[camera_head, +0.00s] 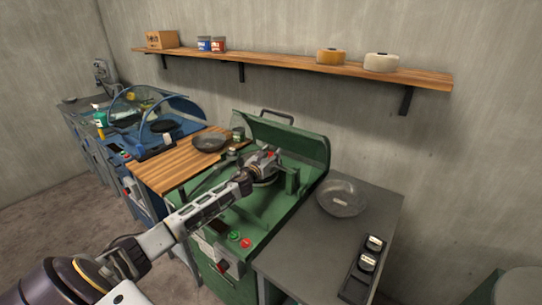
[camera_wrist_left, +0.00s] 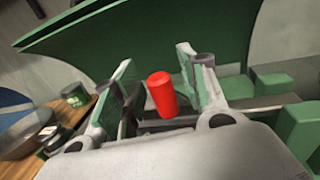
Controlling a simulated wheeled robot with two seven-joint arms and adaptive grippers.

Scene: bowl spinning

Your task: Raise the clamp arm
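The clamp arm's red handle (camera_wrist_left: 162,95) stands between the two fingers of my left gripper (camera_wrist_left: 155,58) in the left wrist view. A gap shows on the left side of the handle, and the right finger is close to it. The fingers are apart and look open around the handle. In the head view my left gripper (camera_head: 266,160) is over the bed of the green machine (camera_head: 250,215), and a bit of red shows at its tip. The rest of the clamp arm is mostly hidden by the gripper. My right gripper is not in view.
The green machine's raised hood (camera_head: 290,139) stands behind the gripper. A wooden board (camera_head: 165,175) with a dark bowl (camera_head: 210,142) is to the left. A shelf (camera_head: 285,61) runs above.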

